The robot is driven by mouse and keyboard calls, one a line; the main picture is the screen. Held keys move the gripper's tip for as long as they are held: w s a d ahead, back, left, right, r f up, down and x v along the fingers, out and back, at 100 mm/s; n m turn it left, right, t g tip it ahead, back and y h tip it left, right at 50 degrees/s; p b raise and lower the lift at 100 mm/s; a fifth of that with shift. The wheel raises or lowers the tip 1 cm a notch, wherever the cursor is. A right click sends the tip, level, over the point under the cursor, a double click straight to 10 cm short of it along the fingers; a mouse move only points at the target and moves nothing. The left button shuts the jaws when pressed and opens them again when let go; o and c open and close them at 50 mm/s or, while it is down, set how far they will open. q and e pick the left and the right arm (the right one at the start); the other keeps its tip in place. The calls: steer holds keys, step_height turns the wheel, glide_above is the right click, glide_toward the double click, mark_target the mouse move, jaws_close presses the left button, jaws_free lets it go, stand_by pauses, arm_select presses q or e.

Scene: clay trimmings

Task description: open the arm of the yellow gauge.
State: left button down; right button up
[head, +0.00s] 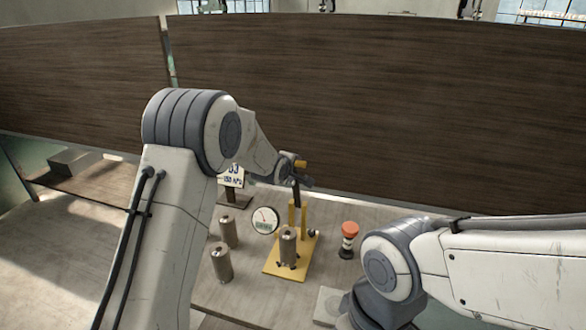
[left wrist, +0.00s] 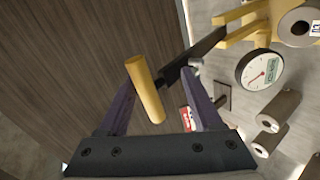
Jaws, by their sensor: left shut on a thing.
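The yellow gauge stands on the tabletop in the head view, with a flat yellow base (head: 273,268) and upright yellow posts (head: 291,214). Its dark arm (head: 297,196) rises from the posts and ends in a yellow handle (head: 300,164). In the left wrist view the dark arm (left wrist: 203,48) runs from the yellow bracket (left wrist: 240,28) to the handle (left wrist: 146,88). My left gripper (head: 301,180) is shut on the handle, its purple fingers either side of it. A metal cylinder (head: 288,246) stands on the base. My right gripper is out of view.
A round dial (head: 265,220) stands left of the posts. Two metal cylinders (head: 229,232) (head: 221,265) stand at the left, near a small sign (head: 232,178). A red-topped button (head: 349,231) stands at the right. A dark wooden panel (head: 390,100) rises behind.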

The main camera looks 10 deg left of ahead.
arm_select(q)
steer(key=c, duration=0.7)
jaws_free()
steer(key=shift+a+f, duration=0.2)
steer(key=shift+f, duration=0.3)
steer(key=shift+c, duration=0.2)
steer(key=shift+f, duration=0.1)
steer(key=shift+s, duration=0.1)
steer(key=b+v, duration=0.3)
steer(key=v, duration=0.7)
steer(key=shift+r, duration=0.4)
